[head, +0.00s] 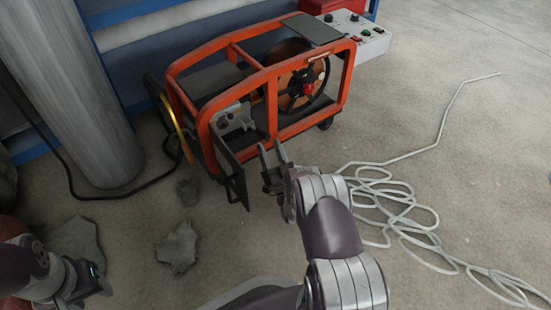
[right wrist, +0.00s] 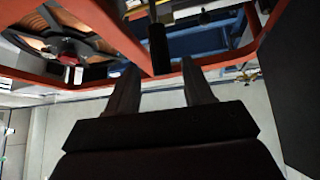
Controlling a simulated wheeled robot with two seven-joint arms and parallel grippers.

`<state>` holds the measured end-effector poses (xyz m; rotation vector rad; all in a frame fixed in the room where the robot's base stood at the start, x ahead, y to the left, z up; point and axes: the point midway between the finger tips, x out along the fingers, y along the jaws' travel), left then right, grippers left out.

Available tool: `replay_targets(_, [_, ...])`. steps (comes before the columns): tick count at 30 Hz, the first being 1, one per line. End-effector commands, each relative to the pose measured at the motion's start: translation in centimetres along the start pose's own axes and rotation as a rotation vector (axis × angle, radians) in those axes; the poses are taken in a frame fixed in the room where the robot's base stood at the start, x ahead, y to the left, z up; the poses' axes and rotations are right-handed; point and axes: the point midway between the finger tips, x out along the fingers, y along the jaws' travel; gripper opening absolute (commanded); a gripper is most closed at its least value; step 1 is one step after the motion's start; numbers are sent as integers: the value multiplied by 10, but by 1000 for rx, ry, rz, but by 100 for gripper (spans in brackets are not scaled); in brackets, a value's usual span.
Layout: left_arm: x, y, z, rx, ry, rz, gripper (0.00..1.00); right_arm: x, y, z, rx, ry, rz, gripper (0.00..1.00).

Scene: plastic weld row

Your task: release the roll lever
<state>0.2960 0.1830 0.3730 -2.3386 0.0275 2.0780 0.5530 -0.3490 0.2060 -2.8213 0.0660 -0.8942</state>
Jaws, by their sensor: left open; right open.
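The orange-framed machine (head: 262,75) stands on the floor in the head view, with a black spoked wheel (head: 303,85) inside it. In the right wrist view a black cylindrical grip on a thin rod, which looks like the roll lever (right wrist: 159,50), shows just beyond and between my fingertips. I cannot tell if they touch it. I cannot make the lever out clearly in the head view. My right gripper (head: 272,154) is open and empty beside the machine's front lower frame; its fingers also show in the right wrist view (right wrist: 160,76). My left gripper (head: 88,280) is open, low at the left, away from the machine.
A dark panel (head: 230,175) stands out from the machine's frame, close left of my right gripper. A pale cable (head: 395,205) lies coiled on the floor to the right. A grey column (head: 75,90) stands at the left. A control box (head: 358,32) sits behind the machine.

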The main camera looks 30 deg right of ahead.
Motion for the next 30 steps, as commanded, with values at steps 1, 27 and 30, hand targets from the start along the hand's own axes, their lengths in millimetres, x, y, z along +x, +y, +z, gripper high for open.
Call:
replay_targets(1, [-14, 0, -2, 0, 0, 0, 49, -6, -1, -6, 0, -1, 2, 52])
replay_targets(27, [-29, 0, -3, 0, 0, 0, 49, -63, 0, 0, 0, 0, -1, 52])
replay_targets(30, [-29, 0, -4, 0, 0, 0, 49, -63, 0, 0, 0, 0, 0, 52])
